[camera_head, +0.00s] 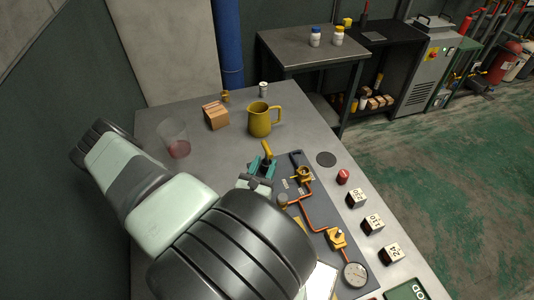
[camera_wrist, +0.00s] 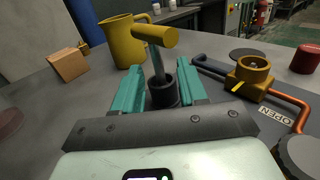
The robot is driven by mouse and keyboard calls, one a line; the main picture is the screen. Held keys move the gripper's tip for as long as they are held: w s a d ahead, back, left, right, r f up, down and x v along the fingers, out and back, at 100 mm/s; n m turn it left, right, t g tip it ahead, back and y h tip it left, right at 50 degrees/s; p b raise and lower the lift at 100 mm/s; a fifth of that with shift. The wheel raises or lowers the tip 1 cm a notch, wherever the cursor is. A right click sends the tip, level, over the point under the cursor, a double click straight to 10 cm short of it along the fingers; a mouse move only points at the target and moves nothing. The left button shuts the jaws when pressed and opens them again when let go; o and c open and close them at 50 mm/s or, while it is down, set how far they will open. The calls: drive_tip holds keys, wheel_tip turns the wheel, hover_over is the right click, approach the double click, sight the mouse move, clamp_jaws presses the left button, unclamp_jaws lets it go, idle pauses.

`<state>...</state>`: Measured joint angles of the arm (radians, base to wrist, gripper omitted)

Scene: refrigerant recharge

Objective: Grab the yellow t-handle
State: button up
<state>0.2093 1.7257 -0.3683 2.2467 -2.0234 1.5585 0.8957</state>
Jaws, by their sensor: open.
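The yellow t-handle (camera_wrist: 152,36) stands upright in the wrist view, with a yellow crossbar on a grey shaft that goes down into a dark round socket (camera_wrist: 163,94). In the head view the handle (camera_head: 267,148) shows just beyond my fingers. My gripper (camera_wrist: 158,80) is open, with one teal finger left of the shaft and one right of it. Gaps show between the fingers and the shaft, and the crossbar rises above the fingertips. My gripper also shows in the head view (camera_head: 262,166), where my arm hides part of the panel.
A yellow mug (camera_head: 260,120), a cardboard box (camera_head: 215,115) and a clear cup with red liquid (camera_head: 174,139) stand behind and left. The grey panel (camera_head: 319,192) carries copper pipes, a brass valve (camera_wrist: 252,76) and a gauge (camera_head: 355,274). Numbered blocks (camera_head: 373,223) line the right.

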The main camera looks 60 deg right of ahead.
sight(266, 160)
drive_tip(key=shift+w+d, duration=0.25)
drive_tip(key=shift+d, duration=1)
drive_tip(key=shift+w+d, duration=0.2)
drive_tip(key=shift+d, duration=1.05)
clamp_jaws()
